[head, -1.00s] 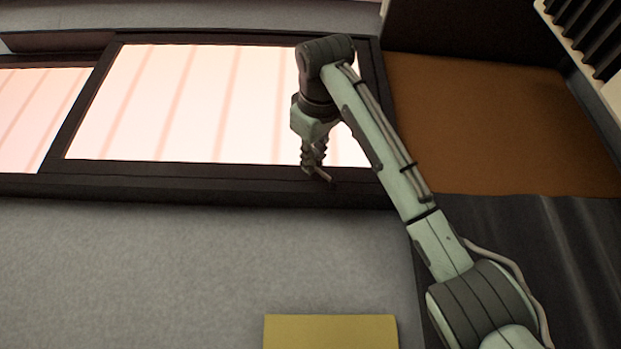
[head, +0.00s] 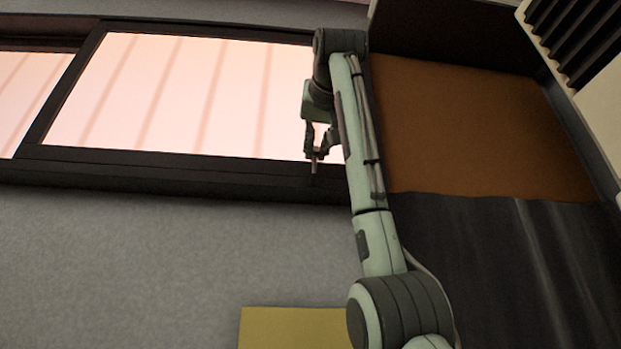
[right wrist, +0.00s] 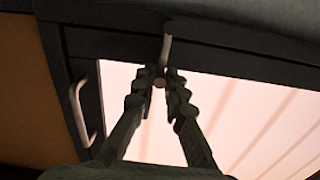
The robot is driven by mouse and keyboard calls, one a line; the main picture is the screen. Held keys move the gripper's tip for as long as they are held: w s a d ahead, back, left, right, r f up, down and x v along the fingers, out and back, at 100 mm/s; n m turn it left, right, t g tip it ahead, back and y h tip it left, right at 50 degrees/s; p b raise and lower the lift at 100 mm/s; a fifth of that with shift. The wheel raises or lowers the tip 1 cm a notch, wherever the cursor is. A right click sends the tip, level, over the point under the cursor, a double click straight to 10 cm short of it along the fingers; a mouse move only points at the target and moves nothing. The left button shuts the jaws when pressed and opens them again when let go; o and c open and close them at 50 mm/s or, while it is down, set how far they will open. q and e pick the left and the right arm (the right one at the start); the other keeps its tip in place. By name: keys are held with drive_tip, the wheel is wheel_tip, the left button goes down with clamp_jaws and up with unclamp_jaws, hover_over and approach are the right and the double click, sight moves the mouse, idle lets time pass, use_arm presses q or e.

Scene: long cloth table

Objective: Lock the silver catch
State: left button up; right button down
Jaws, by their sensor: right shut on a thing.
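The silver catch (right wrist: 166,48) is a small pale lever on the dark window frame, seen in the right wrist view. In the head view it is a thin piece (head: 314,167) at the lower frame rail, pointing down. My right gripper (right wrist: 159,84) is shut on the catch, with a small round part of it between the fingertips. In the head view the right gripper (head: 316,153) is at the window's lower right, and its arm covers the window's right edge. My left gripper is not in view.
The window's dark frame (head: 150,178) surrounds bright panes. A pale curved handle (right wrist: 78,108) is on the frame beside my right gripper. A yellow panel (head: 290,328) shows at the bottom, and a brown panel (head: 465,130) is at the right. The grey wall below the window is clear.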

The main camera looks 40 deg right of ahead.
drive_tip(key=shift+s+d+m, duration=0.2)
drive_tip(key=shift+d+m, duration=0.1)
drive_tip(key=shift+m, duration=0.5)
drive_tip(key=c, duration=1.6)
unclamp_jaws()
drive_tip(key=shift+s, duration=0.1)
drive_tip(key=shift+o, duration=0.2)
drive_tip(key=v, duration=1.1)
drive_tip(key=shift+s+a, duration=0.3)
drive_tip(key=shift+a, duration=0.05)
